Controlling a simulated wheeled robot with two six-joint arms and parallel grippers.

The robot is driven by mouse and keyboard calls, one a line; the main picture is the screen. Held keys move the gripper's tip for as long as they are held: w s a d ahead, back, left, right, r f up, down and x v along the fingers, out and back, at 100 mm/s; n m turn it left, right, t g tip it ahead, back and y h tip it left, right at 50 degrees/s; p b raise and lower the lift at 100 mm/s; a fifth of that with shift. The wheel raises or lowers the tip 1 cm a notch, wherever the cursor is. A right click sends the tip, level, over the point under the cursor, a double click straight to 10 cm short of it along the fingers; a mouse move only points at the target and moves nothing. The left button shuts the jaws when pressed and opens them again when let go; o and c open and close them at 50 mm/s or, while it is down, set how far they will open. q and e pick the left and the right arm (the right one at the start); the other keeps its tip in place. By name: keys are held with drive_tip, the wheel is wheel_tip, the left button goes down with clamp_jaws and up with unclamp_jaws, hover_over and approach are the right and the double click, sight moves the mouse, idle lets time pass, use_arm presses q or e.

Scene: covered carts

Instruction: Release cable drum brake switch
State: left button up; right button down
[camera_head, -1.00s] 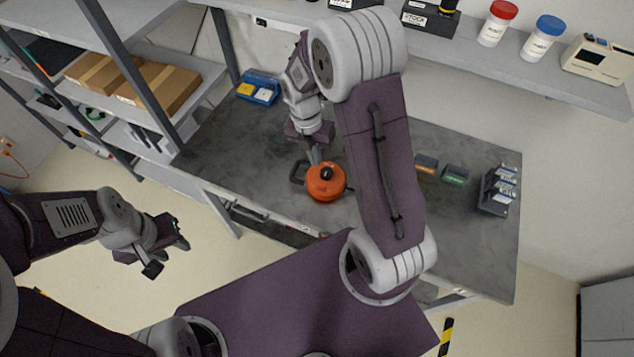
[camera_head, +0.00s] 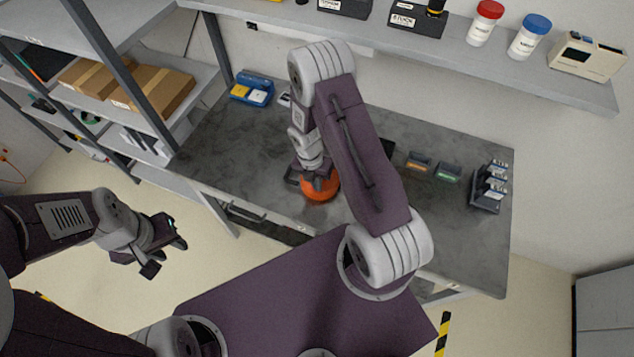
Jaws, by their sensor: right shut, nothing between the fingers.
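The orange cable drum (camera_head: 321,190) sits on the grey workbench near its front edge. My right gripper (camera_head: 317,178) is over the drum's top and back side; its fingers and the drum's black top part are largely hidden by the gripper body. I cannot see the brake switch, nor whether the fingers touch it. The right gripper is shut with nothing between its fingers. My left gripper (camera_head: 168,246) hangs over the floor left of the bench, away from the drum, with its fingers apart and empty.
On the grey workbench (camera_head: 255,145) are a blue bin (camera_head: 252,88) at the back left, small orange-labelled and green-labelled boxes (camera_head: 447,172) and a dark rack (camera_head: 488,190) at the right. A wall shelf (camera_head: 560,88) with jars hangs above. Shelving with cartons (camera_head: 160,90) stands left.

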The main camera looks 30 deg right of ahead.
drive_tip(key=shift+a, duration=0.1)
drive_tip(key=shift+s+f, duration=0.1)
drive_tip(key=shift+s+d+f+p, duration=0.2)
drive_tip(key=shift+s+d+p, duration=0.05)
drive_tip(key=shift+s+p, duration=0.1)
drive_tip(key=shift+s+a+f, duration=0.1)
drive_tip(key=shift+s+a, duration=0.1)
drive_tip(key=shift+s, duration=0.05)
use_arm(q)
drive_tip(key=shift+s+a+r, duration=0.25)
drive_tip(key=shift+s+r, duration=0.1)
use_arm(e)
drive_tip(key=shift+w, duration=0.1)
